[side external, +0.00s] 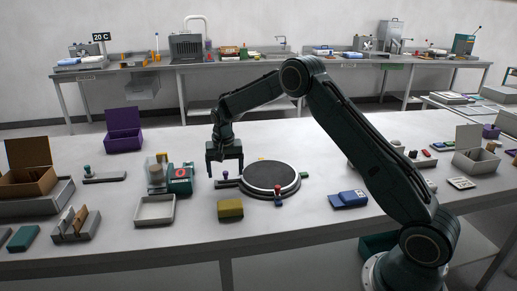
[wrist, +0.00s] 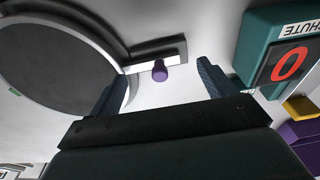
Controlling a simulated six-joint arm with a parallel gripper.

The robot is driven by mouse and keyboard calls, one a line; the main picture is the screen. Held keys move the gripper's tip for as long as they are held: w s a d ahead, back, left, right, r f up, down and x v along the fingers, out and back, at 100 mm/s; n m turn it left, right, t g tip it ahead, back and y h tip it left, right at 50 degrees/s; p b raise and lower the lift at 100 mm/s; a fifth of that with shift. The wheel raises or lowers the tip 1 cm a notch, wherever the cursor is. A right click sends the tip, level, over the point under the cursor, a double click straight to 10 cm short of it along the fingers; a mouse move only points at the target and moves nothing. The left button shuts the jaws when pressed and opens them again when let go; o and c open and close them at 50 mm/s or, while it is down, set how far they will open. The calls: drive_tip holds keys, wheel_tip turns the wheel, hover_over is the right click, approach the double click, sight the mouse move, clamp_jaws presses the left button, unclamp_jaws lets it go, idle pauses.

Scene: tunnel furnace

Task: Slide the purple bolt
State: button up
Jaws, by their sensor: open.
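The purple bolt (wrist: 160,71) is a small knob on a pale slotted bar (wrist: 150,57) beside the round dark disc (wrist: 45,62) in the wrist view. In the side external view the bar (side external: 226,184) juts from the left of the disc (side external: 270,177); I cannot make out the bolt's colour there. My gripper (side external: 225,175) points down over the bar with its jaws spread. In the wrist view the fingers of my gripper (wrist: 160,80) stand apart to the left and right of the bolt. I see no contact with it.
A teal box marked "0" (side external: 180,180) stands left of the bar, and also shows in the wrist view (wrist: 280,55). A white tray (side external: 155,210) and an olive block (side external: 231,210) lie in front. A blue item (side external: 348,199) lies to the right.

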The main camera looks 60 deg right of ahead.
sight(226, 172)
drive_tip(key=shift+r, duration=0.15)
drive_tip(key=shift+r, duration=3.35)
